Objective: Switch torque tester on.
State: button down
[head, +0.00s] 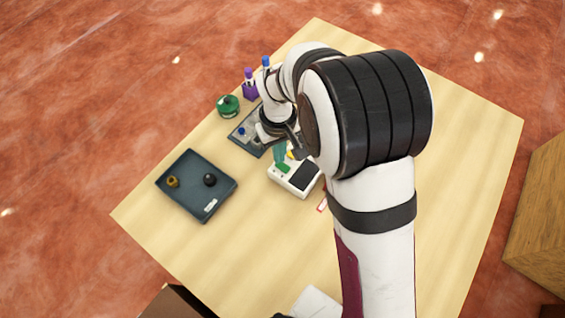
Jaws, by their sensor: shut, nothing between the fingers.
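A white boxy device (287,186) with a dark screen, which looks like the torque tester, sits near the middle of the wooden table. Green parts and a small yellow part show at its far side. My gripper (297,151) is shut and empty just beyond the device's far edge, seen small and partly covered by my own arm. I cannot tell whether it touches the device. No power switch can be made out, and the device's right side is close to my arm.
A dark tray (188,205) with a brass-coloured piece (173,181) and a black knob (210,180) lies left. The table's front left is clear.

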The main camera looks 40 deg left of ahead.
jog(key=shift+f, duration=0.9)
dwell(0.6)
jog(key=shift+r, duration=3.5)
jog(key=d+r+m, duration=0.4)
jog(key=d, duration=0.5)
jog(key=d+r+m, duration=0.4)
jog(key=d+r, duration=0.1)
jog(key=d, duration=0.3)
jog(key=s+d+r+m+y, duration=0.1)
jog(key=s+d+m, duration=0.8)
jog(key=s+d, duration=0.3)
jog(key=shift+s+m+y, duration=0.3)
jog(key=shift+y, duration=0.1)
